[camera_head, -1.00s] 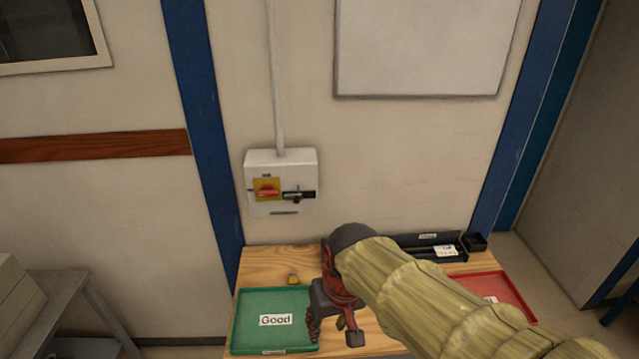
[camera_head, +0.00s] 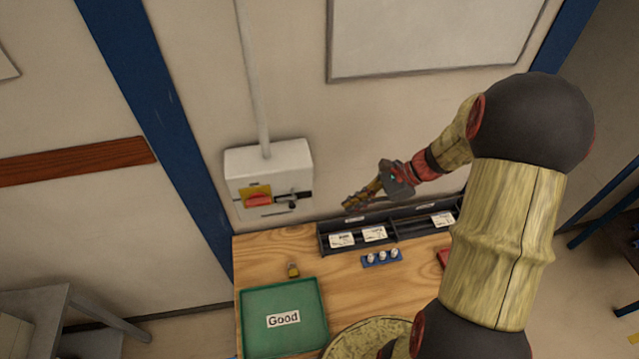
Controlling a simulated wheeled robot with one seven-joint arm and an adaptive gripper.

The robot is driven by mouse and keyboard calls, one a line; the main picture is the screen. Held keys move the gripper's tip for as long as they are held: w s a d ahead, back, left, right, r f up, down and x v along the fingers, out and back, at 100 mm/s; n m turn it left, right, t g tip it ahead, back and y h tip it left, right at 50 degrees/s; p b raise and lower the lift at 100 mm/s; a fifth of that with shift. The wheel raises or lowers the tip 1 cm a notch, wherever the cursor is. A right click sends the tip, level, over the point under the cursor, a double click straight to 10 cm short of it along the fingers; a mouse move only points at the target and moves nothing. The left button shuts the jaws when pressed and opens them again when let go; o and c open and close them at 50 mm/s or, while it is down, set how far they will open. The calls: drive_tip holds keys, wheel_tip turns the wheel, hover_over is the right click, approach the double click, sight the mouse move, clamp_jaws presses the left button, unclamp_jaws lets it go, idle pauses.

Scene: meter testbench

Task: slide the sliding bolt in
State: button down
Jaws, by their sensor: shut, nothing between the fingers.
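The sliding bolt (camera_head: 292,198) is the small black fitting on the lower right of the white wall box (camera_head: 268,162). It sits beside a red rotary handle (camera_head: 258,200) on a yellow plate. The bolt is too small here to tell its exact position. My gripper (camera_head: 348,205) is shut and empty, pointing left in front of the wall. In the picture it is to the right of the box, at about bolt height, apart from it.
A wooden table (camera_head: 275,250) stands below the box. It bears a green tray (camera_head: 300,348) marked Good, a small yellow padlock (camera_head: 293,270), a dark rack (camera_head: 325,240) with white cards, and a blue holder (camera_head: 368,264) with white pieces. The wall between gripper and box is clear.

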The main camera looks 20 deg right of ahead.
drive_tip(key=shift+w+r+m+t, duration=0.4)
drive_tip(key=shift+w+r+m, duration=0.45)
drive_tip(key=shift+r+m, duration=0.15)
drive_tip(key=shift+w, duration=0.1)
drive_tip(key=w+a+f+b, duration=0.4)
drive_tip(key=a+f+b, duration=0.2)
drive_tip(key=a, duration=0.4)
drive_tip(key=shift+w+a+b, duration=0.25)
drive_tip(key=shift+w+b, duration=0.05)
